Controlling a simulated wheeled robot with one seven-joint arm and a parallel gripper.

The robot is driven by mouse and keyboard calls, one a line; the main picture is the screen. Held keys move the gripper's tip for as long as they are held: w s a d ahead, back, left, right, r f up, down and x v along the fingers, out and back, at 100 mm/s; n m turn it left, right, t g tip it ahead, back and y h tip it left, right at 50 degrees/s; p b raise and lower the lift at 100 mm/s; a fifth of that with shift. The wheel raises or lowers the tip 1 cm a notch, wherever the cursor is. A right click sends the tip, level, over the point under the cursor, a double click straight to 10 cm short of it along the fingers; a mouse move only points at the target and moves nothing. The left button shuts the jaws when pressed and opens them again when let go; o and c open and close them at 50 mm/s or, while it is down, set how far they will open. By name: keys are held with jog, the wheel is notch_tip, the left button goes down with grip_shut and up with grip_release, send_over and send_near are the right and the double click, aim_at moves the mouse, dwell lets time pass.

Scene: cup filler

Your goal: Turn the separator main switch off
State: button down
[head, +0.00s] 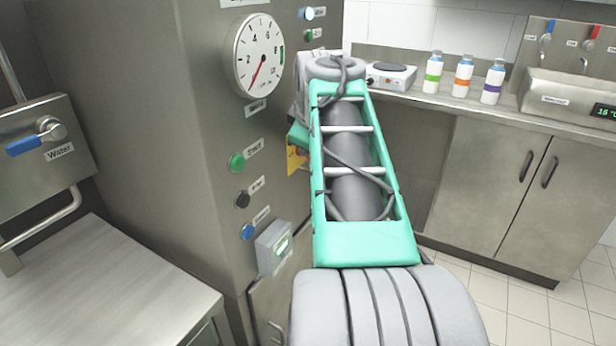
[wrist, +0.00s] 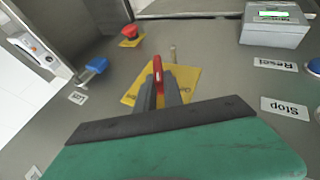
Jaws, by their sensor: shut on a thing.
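The main switch shows in the wrist view as a red handle (wrist: 157,66) on a yellow plate (wrist: 186,76) on the grey steel cabinet front. My gripper (wrist: 159,84) has its two dark fingers closed around the red handle. The handle points roughly along the fingers in this view; lettering on the plate is partly covered and I cannot read it. In the head view only an edge of the yellow plate (head: 296,161) shows, and my arm hides the handle and fingers.
The cabinet carries a gauge (head: 259,56), a green Start button (head: 236,161), a black button (head: 242,200), a blue button (head: 247,231) and a grey display box (head: 272,248). A red mushroom button (wrist: 130,31) and a blue lever (wrist: 95,67) are near the switch.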

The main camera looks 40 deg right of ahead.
jog(key=n+t+h+b, duration=0.1)
jog(key=t+h+b, duration=0.1)
jog(key=b, duration=0.4)
jog(key=f+n+t+h+b, duration=0.1)
jog(key=h+b, duration=0.3)
jog(key=b, duration=0.3)
jog(key=a+f+n+t+h+b, duration=0.1)
jog(key=t+h+b, duration=0.1)
jog(key=b, duration=0.4)
jog(key=shift+s+a+f+t+h+b, duration=0.1)
jog(key=shift+s+f+t+h+b, duration=0.15)
jog(key=shift+h, duration=0.45)
jog(key=shift+r, duration=0.25)
jog(key=c, duration=1.5)
grip_release()
jog(key=shift+w, duration=0.1)
jog(key=shift+o, duration=0.2)
jog(key=shift+f, duration=0.1)
